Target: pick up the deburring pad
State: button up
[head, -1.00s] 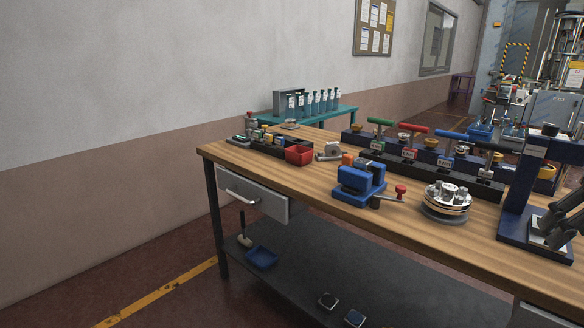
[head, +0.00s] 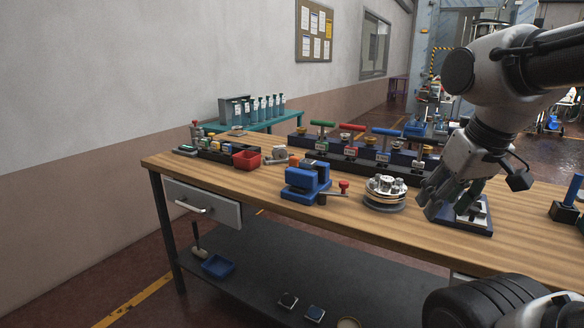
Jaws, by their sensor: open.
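I cannot tell for sure which item is the deburring pad. Small blocks lie in a black organiser (head: 228,156) at the left end of the workbench (head: 330,225), too small to make out. My gripper (head: 446,208) is open, points down over the right part of the bench, and appears empty. It hangs over or in front of a blue-based stand (head: 480,228) and hides much of it. It is well to the right of the organiser.
A red bin (head: 246,160), a blue vise (head: 304,184) with a red-knobbed handle and a round silver fixture (head: 384,189) stand on the bench. A dark rack (head: 350,165) with coloured T-handles runs behind them. The front strip of the benchtop is clear. A blue tray (head: 218,266) is on the lower shelf.

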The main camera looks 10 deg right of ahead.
aim_at(293, 159)
jog(key=i+j+z, duration=0.3)
jog(key=i+j, duration=0.15)
jog(key=j, duration=0.15)
jog(key=i+j+z, duration=0.3)
jog(key=j, duration=0.35)
jog(key=i+j+z, duration=0.1)
jog(key=i+j, duration=0.15)
jog(key=j, duration=0.15)
jog(key=i+j+z, duration=0.15)
jog(key=j, duration=0.2)
jog(key=i+j+z, duration=0.15)
jog(key=j, duration=0.25)
